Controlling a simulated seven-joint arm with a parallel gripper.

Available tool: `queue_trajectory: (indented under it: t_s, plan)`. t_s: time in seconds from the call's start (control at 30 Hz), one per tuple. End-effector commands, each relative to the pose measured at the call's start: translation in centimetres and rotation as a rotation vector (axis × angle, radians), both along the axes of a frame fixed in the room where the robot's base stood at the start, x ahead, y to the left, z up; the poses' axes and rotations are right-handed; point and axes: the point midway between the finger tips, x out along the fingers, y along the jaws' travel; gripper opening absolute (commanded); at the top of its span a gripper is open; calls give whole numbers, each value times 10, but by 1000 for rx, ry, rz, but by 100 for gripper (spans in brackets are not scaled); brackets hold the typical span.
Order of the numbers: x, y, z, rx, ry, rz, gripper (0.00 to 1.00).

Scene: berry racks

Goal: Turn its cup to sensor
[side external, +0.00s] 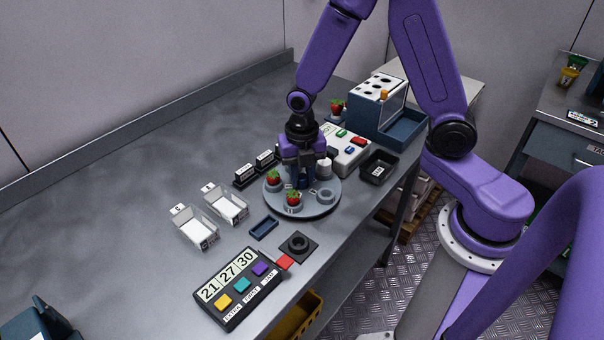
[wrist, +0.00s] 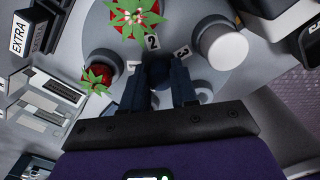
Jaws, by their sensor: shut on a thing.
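A round grey turntable (side external: 308,210) stands on the bench and carries several cups around its rim. Two cups hold strawberries: one strawberry (side external: 274,177) at the left and another strawberry (side external: 293,198) at the front. A grey cup (side external: 325,196) at the front right looks empty. A white cylinder (side external: 325,168) stands at the back right; it also shows in the wrist view (wrist: 222,44). My gripper (side external: 302,182) points down over the turntable's middle. In the wrist view its fingers close on a dark centre knob (wrist: 160,72), mostly hidden. Number tags 2 and 3 show beside it.
A white device with coloured buttons (side external: 352,154) and a blue rack (side external: 377,105) stand behind. A black tray (side external: 379,168) is at the right. White trays (side external: 195,228), a button panel (side external: 238,289) and a dark square pad (side external: 299,246) lie in front. The bench's left is clear.

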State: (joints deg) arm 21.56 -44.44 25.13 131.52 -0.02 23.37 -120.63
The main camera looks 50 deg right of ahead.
Motion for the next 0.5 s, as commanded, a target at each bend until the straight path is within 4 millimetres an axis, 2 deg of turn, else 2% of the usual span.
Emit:
queue_trajectory:
  t_s: [0.5]
  plan:
    - [1, 0, 1, 0, -1, 189, 0]
